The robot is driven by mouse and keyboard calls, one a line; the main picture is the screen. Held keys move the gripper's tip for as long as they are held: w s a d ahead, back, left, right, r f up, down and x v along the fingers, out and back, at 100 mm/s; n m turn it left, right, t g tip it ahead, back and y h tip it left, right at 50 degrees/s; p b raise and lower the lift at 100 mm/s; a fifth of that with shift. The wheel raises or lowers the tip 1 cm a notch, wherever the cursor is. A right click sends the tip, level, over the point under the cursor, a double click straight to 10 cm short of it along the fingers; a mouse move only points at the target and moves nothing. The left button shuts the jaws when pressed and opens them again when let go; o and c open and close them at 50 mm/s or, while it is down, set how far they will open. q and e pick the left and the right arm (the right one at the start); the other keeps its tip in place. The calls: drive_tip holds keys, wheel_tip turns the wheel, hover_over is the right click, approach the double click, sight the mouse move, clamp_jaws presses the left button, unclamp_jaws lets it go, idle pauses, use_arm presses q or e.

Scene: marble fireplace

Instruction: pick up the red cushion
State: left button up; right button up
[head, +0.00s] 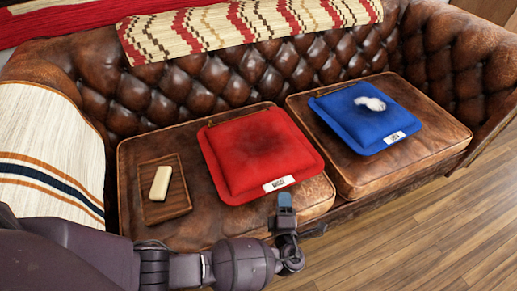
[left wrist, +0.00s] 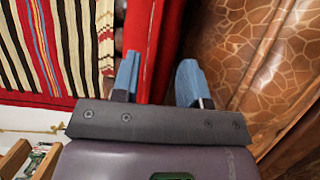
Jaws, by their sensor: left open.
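The red cushion (head: 258,150) lies flat on the left seat pad of a brown leather sofa, with a white label on its front edge. In the left wrist view my left gripper (left wrist: 158,85) is open, with two blue fingers apart. A red strip of the cushion (left wrist: 152,45) shows between the fingers; I cannot tell whether they touch it. My right gripper is not in view.
A blue cushion (head: 364,116) with a white item on it lies on the right seat pad. A wooden tray (head: 165,207) with a cream bar is left of the red cushion. A patterned blanket (head: 240,28) covers the sofa's back. Wooden floor (head: 420,220) is clear at right.

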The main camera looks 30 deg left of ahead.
sight(283, 188)
use_arm(q)
drive_tip(key=b+x, duration=0.1)
drive_tip(key=x, duration=0.3)
drive_tip(key=shift+b, duration=0.4)
drive_tip(key=shift+w+a+r, duration=0.1)
drive_tip(key=shift+w+a, duration=0.05)
drive_tip(key=shift+w, duration=0.15)
drive_tip(key=shift+w+r, duration=0.2)
drive_tip(key=shift+r, duration=0.1)
clamp_jaws()
